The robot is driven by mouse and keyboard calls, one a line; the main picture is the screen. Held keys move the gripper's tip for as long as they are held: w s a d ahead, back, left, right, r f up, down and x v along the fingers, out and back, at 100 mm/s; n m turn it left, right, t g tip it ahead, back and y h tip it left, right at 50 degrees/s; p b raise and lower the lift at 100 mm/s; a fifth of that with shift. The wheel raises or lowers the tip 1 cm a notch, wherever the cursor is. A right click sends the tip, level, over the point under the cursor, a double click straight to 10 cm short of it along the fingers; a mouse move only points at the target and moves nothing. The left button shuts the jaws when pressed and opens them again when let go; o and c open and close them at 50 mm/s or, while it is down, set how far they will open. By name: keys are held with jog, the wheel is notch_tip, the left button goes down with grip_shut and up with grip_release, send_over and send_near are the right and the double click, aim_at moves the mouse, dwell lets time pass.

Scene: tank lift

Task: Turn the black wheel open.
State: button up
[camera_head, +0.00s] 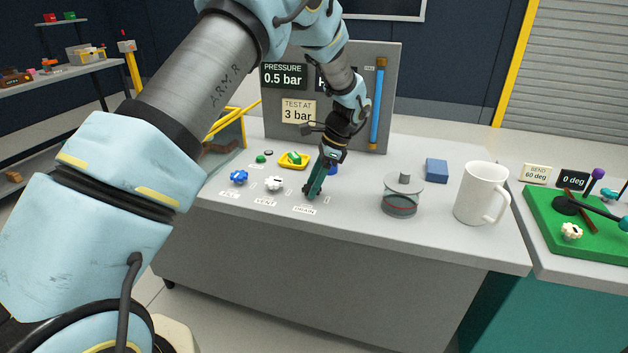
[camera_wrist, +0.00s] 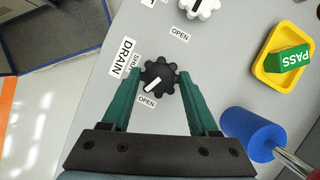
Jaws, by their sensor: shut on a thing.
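The black wheel (camera_wrist: 160,78) is a knobbed handwheel with a white pointer mark, in the wrist view beside the DRAIN label (camera_wrist: 123,58). A SHUT label (camera_wrist: 133,62) and an OPEN label (camera_wrist: 147,101) lie by its rim. Its white pointer slants toward the OPEN label. My gripper (camera_wrist: 162,84) has its two green fingers on either side of the wheel, shut on it. In the head view my gripper (camera_head: 311,193) reaches down to the bench by the DRAIN label (camera_head: 305,210) and hides the wheel there.
Left of my gripper are a white wheel (camera_head: 274,184) and a blue wheel (camera_head: 239,177). A yellow tray (camera_head: 283,164) holds a green PASS block (camera_wrist: 292,59). A blue cylinder (camera_wrist: 252,134) is close right of my fingers. A tank (camera_head: 403,197) and mug (camera_head: 482,193) stand right. The panel reads 0.5 bar (camera_head: 283,78).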

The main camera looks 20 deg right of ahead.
jog(key=shift+w+n+g, duration=0.15)
jog(key=shift+n+g, duration=0.75)
jog(key=shift+n, duration=1.4)
jog(key=o, duration=1.4)
jog(key=shift+c, duration=0.2)
jog(key=b+v, duration=0.1)
jog(key=v, duration=0.9)
jog(key=shift+d+r+b, duration=0.3)
jog(key=shift+r+b, duration=0.05)
jog(key=shift+b, duration=0.05)
